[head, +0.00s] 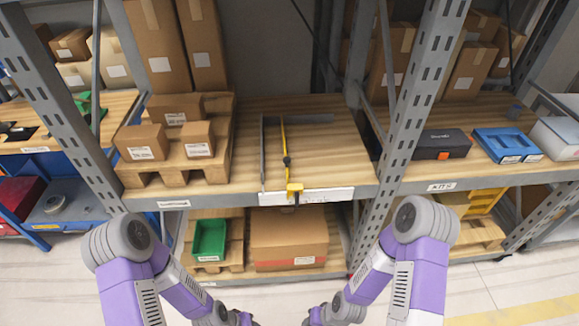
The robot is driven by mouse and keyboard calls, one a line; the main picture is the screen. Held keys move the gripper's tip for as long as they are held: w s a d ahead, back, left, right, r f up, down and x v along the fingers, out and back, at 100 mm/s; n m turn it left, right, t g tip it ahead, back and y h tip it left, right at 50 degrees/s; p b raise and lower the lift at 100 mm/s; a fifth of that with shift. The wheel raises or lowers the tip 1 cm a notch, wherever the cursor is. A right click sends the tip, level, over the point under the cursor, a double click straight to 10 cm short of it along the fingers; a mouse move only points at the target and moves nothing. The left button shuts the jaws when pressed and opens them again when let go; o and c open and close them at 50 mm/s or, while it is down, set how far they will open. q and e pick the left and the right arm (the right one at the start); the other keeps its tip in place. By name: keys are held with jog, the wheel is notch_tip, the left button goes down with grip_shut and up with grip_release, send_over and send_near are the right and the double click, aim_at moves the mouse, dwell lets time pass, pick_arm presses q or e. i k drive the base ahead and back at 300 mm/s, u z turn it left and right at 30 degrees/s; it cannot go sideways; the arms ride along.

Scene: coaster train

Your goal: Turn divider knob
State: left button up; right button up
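A yellow divider (284,138) stands on the middle shelf, running from front to back. A small black knob (287,161) sits on it about halfway along. A yellow clamp-like piece (294,188) is at its front end, over the shelf's front edge. A grey divider (263,150) stands just left of it, apart from it. My two arms bend down to the bottom edge of the head view, below the shelf. Only their wrist parts show there; both grippers are out of the picture, and nothing of mine touches the knob.
Cartons (171,140) on a wooden pallet (220,165) stand left of the dividers. The shelf (335,150) right of the yellow divider is bare up to the grey upright (410,110). A green bin (209,239) and a large carton (289,236) sit on the lower level.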

aim_at(296, 194)
jog(key=k, duration=0.5)
jog(key=u, duration=2)
jog(key=i, duration=1.25)
jog(key=z, duration=2.15)
